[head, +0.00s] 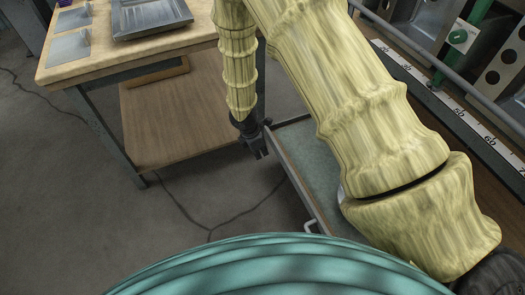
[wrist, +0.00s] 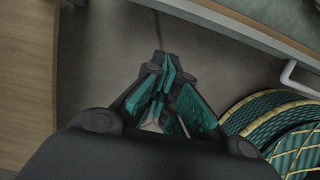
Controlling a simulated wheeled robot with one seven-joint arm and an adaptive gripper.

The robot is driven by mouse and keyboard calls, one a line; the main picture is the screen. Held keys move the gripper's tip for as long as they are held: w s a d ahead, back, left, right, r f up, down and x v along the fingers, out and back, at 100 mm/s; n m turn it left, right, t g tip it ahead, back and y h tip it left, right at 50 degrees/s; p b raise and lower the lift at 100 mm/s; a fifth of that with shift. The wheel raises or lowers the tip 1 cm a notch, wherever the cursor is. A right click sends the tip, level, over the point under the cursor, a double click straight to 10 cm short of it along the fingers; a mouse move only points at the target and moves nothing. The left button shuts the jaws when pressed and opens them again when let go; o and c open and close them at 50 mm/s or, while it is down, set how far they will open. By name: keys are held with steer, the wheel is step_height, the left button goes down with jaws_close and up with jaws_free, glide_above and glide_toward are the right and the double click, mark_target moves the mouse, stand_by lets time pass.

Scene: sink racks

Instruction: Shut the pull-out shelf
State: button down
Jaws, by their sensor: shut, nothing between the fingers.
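The pull-out shelf (head: 315,158) sticks out from under the bench on the right. It has a grey-green flat top, a pale front edge and a white handle (head: 312,225) near its lower end. My arm covers much of it. In the wrist view the shelf's edge (wrist: 255,33) crosses the top right, with the handle (wrist: 292,75) below it. My gripper (head: 261,153) hangs just left of the shelf's far front corner. In the wrist view my gripper (wrist: 161,62) is shut and empty over the floor, apart from the shelf edge in that view.
A wooden table (head: 160,120) with a lower board stands to the left, close to my gripper, with a metal tray (head: 150,17) on top. The bench (head: 450,100) with a ruler strip and green-handled parts is at the right. Grey floor (head: 200,190) lies open between.

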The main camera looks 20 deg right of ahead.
steer(key=d+f+b, duration=0.4)
steer(key=d+f, duration=0.2)
steer(key=f, duration=0.1)
steer(key=shift+w+f, duration=0.15)
steer(key=shift+f, duration=0.25)
